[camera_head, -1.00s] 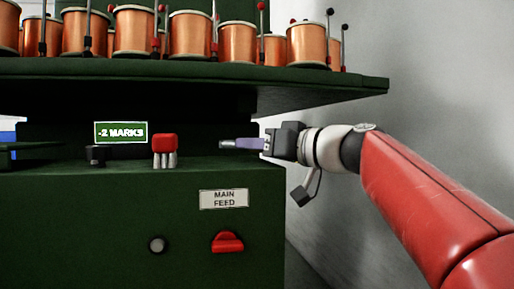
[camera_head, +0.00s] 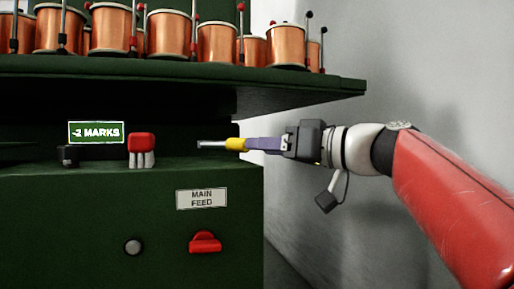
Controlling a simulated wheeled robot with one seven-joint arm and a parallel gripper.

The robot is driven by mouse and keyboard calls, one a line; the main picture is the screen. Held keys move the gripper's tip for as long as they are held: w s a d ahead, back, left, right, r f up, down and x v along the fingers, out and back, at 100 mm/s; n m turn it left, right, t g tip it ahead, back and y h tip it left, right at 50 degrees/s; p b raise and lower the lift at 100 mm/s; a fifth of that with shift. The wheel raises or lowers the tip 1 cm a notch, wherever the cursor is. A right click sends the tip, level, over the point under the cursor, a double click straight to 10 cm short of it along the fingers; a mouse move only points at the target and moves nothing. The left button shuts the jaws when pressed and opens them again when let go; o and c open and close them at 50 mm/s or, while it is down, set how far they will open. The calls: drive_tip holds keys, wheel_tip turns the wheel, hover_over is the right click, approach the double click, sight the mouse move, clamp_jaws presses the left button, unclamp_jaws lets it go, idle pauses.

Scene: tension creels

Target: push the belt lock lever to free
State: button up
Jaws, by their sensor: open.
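A lever with a grey shaft and a yellow grip (camera_head: 237,144) lies level above the right end of the green machine's ledge. No label that I can read says belt lock or free. My gripper (camera_head: 250,144), with purple fingers, is open just right of the yellow grip and in line with it. I cannot tell whether the fingertips touch the grip. Seen edge-on, the gap between the fingers is hidden.
A red-topped part (camera_head: 142,146) on grey prongs and a black knob (camera_head: 68,156) stand left on the ledge. A green display (camera_head: 96,132) reads -2 MARKS. Below the MAIN FEED label (camera_head: 201,199) is a red handle (camera_head: 205,242). A green shelf (camera_head: 180,78) with copper spools overhangs.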

sight(224, 145)
drive_tip(key=shift+w+d+r+p, duration=0.1)
drive_tip(key=shift+w+r+p, duration=0.1)
drive_tip(key=shift+p, duration=0.2)
drive_tip(key=c, duration=0.4)
drive_tip(key=w+d+m+p, duration=0.1)
drive_tip(key=m, duration=0.1)
drive_tip(key=w+d+r+m+g+p, duration=0.1)
drive_tip(key=m+p, duration=0.1)
drive_tip(key=w+d+m+g+p, duration=0.1)
drive_tip(key=d+m+p, duration=0.1)
drive_tip(key=shift+w+r, duration=0.2)
drive_tip(key=shift+w, duration=0.1)
clamp_jaws()
drive_tip(key=w+d+m+g+y+p, duration=0.1)
drive_tip(key=d+m+g+p, duration=0.15)
drive_tip(key=d+m, duration=0.2)
drive_tip(key=a+f, duration=0.1)
drive_tip(key=a, duration=0.9)
drive_tip(key=shift+w+a+y, duration=0.25)
drive_tip(key=shift+y, duration=0.05)
drive_tip(key=shift+s+f+m+t, duration=0.1)
drive_tip(key=shift+f+m+t, duration=0.05)
drive_tip(key=shift+m+t, duration=0.1)
